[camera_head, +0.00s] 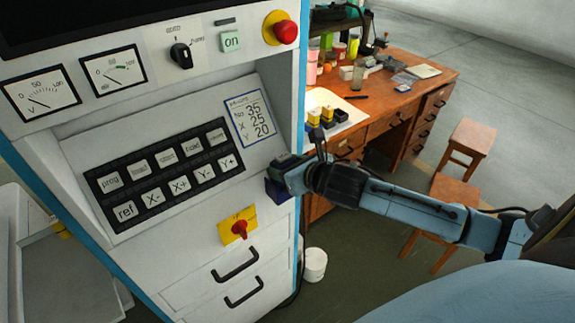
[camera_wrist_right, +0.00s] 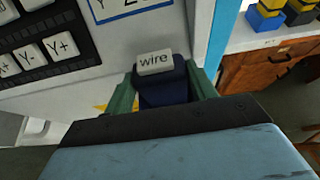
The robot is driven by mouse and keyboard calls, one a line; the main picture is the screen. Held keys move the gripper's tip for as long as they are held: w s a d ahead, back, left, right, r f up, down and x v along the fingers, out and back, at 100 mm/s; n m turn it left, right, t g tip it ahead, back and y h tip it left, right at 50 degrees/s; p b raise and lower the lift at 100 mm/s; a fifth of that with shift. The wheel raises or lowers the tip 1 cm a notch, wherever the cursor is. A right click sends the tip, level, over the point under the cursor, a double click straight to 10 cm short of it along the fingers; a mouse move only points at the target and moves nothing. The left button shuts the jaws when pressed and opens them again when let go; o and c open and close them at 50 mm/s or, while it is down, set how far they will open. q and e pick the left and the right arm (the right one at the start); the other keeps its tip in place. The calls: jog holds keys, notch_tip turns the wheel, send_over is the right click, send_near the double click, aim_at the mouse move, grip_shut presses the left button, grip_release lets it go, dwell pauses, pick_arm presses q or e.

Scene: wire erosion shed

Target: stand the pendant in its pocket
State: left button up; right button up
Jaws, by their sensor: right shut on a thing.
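My right gripper (camera_head: 284,166) is at the right edge of the machine's front, below the sloping key panel. In the wrist view its two greenish fingers (camera_wrist_right: 157,92) are shut on a dark blue block, which I take for the pendant (camera_wrist_right: 163,93). A pale cap marked "wire" shows at its far end. In the head view a dark blue box (camera_head: 277,190) shows just under the fingers, close to the cabinet front. I cannot tell whether it is the pendant's lower part or the pocket. No separate pocket is clear. My left gripper is out of view.
The machine's key panel (camera_head: 165,176) is just left of the gripper. Below are a red switch on a yellow plate (camera_head: 238,225) and a drawer handle (camera_head: 236,264). A wooden desk (camera_head: 400,85) with small yellow-topped boxes (camera_head: 320,115), stools (camera_head: 468,146) and a white bucket (camera_head: 315,265) stand to the right.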

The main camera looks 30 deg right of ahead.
jog(key=o, duration=1.5)
jog(key=shift+f, duration=0.1)
jog(key=shift+v, duration=6.1)
